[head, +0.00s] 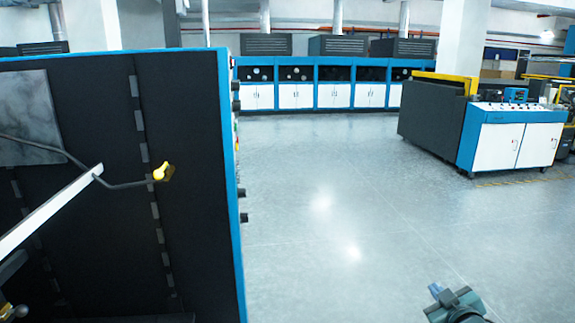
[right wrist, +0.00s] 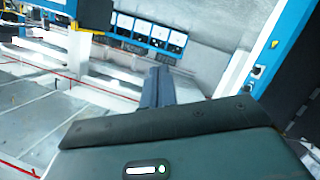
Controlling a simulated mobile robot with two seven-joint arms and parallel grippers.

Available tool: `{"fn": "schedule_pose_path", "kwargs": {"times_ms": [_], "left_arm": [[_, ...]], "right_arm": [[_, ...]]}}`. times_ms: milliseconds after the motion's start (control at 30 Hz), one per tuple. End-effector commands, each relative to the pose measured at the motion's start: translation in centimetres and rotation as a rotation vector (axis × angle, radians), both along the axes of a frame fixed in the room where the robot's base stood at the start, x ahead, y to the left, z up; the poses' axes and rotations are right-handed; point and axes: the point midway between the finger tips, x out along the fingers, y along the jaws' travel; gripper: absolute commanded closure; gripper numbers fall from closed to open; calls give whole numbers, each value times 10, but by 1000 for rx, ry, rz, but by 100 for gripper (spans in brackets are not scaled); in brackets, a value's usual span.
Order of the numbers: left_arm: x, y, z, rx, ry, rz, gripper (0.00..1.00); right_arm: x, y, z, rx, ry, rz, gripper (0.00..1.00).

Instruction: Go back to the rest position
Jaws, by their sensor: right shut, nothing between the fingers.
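My right gripper (head: 437,291) shows at the bottom edge of the head view, right of centre, over open floor. It is shut and empty. In the right wrist view its fingers (right wrist: 157,87) are together, with nothing between them. My left gripper is not in either view.
A tall dark machine with a blue frame (head: 229,200) fills the left of the head view; a thin bent rod with a yellow tip (head: 160,172) stands out before it. A blue and white cabinet (head: 508,142) stands at right. Grey floor (head: 330,200) lies clear between them.

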Motion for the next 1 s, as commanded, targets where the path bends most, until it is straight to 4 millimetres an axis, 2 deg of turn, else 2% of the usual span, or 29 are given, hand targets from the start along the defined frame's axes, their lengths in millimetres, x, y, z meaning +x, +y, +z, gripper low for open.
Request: {"fn": "schedule_pose_path", "kwargs": {"times_ms": [33,100,167,200,333,400,500,600,700,1000], "left_arm": [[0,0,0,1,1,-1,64],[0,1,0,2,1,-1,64],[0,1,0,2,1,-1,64],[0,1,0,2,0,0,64],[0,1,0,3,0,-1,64],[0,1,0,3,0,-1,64],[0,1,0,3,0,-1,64],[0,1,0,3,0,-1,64],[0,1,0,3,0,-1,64],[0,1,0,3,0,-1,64]], "right_arm": [[-22,25,-29,36,45,29,100],[-53,56,-61,87,96,61,100],[-82,83,-84,134,140,85,100],[-104,100,-98,168,170,98,100],[-176,153,-132,286,266,124,100],[-213,176,-141,349,311,126,100],[-255,200,-146,422,360,118,100],[-280,213,-146,468,390,108,100],[-291,219,-146,488,403,102,100],[-292,220,-146,490,406,102,100]]}}
